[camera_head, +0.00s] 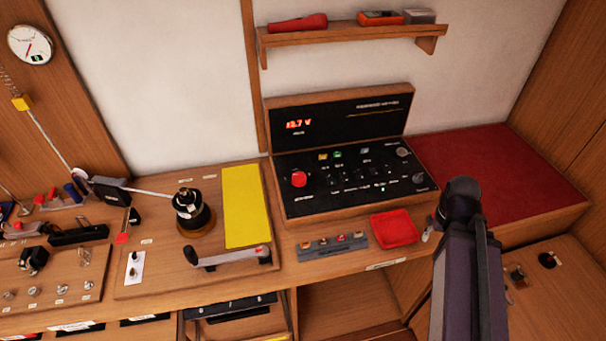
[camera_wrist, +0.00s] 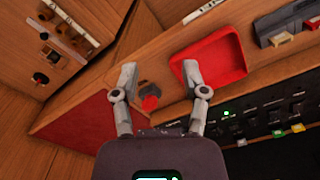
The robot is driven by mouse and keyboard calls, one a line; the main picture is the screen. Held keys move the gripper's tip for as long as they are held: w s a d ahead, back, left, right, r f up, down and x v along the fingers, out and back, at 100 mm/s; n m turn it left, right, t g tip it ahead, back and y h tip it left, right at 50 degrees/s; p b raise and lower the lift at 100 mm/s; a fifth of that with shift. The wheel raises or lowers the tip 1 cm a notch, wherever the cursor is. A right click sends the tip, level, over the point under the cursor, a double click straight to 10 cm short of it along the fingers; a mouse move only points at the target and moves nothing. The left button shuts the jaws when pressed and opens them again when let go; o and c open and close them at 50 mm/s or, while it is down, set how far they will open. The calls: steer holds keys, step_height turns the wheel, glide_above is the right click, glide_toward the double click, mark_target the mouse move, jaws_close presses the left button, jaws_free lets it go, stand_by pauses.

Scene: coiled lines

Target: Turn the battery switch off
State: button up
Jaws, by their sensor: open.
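In the wrist view, a dark round switch with a red handle (camera_wrist: 150,102) shows on the wood between the red tray and the red cushion. It looks like the battery switch, but I can read no label. My gripper (camera_wrist: 160,70) is open and empty. Its two fingers stand on either side of the switch in the picture; I cannot tell how far away it is, and I see no contact.
The red tray (camera_head: 394,229) lies beside my arm, with the black panel (camera_head: 345,178) and its red knob (camera_head: 298,179) behind. The red cushion (camera_head: 500,180) is at right. A winch (camera_head: 190,210) stands left. A small fuse strip (camera_head: 332,247) lies left of the tray.

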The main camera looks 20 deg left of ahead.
steer(key=shift+a, duration=0.1)
steer(key=o, duration=0.6)
steer(key=shift+w+a, duration=0.3)
step_height(320, 180, up, 6)
steer(key=n+p, duration=0.6)
steer(key=n, duration=1.5)
glide_above(299, 176)
steer(key=shift+s+t, duration=0.3)
steer(key=shift+s, duration=0.1)
steer(key=shift+f, duration=0.15)
steer(key=f+b, duration=0.9)
steer(key=w+f+b, duration=0.1)
steer(key=f+b, duration=0.3)
steer(key=shift+f+b, duration=0.2)
steer(key=shift+b, duration=0.15)
